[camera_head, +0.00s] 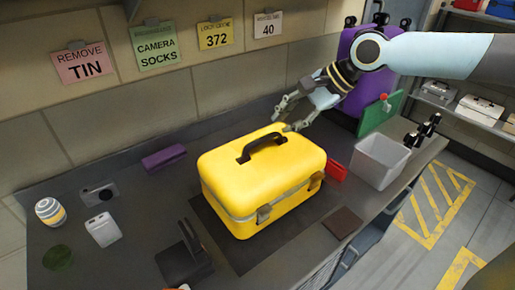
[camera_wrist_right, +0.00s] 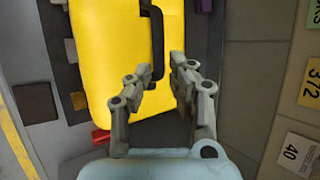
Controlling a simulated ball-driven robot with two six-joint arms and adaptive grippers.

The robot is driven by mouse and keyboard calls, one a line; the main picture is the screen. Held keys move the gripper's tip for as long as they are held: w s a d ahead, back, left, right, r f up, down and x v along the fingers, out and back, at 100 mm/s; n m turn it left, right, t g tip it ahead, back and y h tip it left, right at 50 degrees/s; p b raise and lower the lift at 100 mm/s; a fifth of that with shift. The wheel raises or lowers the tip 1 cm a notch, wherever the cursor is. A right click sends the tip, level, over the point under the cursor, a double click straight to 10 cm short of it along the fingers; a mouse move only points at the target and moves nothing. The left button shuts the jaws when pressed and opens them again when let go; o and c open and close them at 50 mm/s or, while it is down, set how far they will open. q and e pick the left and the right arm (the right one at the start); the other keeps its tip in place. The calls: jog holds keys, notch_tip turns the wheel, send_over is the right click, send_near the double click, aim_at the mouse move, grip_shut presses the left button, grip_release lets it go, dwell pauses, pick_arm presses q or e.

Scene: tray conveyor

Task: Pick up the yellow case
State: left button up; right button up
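The yellow case (camera_head: 262,182) stands upright on a dark mat on the grey counter, its lid shut and its black handle (camera_head: 262,147) lying on top. My right gripper (camera_head: 283,120) is above the case's back right edge, fingers apart and empty, pointing toward the handle. In the right wrist view the gripper (camera_wrist_right: 160,78) has its open fingers over the yellow case (camera_wrist_right: 105,50), with the end of the black handle (camera_wrist_right: 157,40) just beyond and between the fingertips. Whether the fingers touch the case I cannot tell. My left gripper does not show.
A grey bin (camera_head: 380,160), a red item (camera_head: 336,170) and a brown square (camera_head: 343,222) lie right of the case. A purple box (camera_head: 164,157), a camera (camera_head: 100,194), a white device (camera_head: 103,229), a striped ball (camera_head: 50,211) and a black tool (camera_head: 184,258) lie left. A wall stands behind.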

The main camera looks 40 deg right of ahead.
aim_at(265, 137)
jog(key=x, duration=0.3)
jog(key=shift+w+a+f+b, duration=0.15)
jog(key=shift+w+f+b, duration=0.05)
jog(key=shift+b, duration=0.1)
jog(key=shift+w+a+f, duration=0.15)
jog(key=shift+w+f, duration=0.05)
jog(key=shift+f, duration=0.15)
jog(key=x, duration=0.4)
jog(key=shift+a+f, duration=0.1)
jog(key=shift+f, duration=0.15)
jog(key=shift+w+f, duration=0.1)
jog(key=shift+w, duration=0.05)
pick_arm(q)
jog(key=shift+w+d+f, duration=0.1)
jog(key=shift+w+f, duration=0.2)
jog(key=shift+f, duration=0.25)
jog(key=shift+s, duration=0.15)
pick_arm(e)
grip_shut()
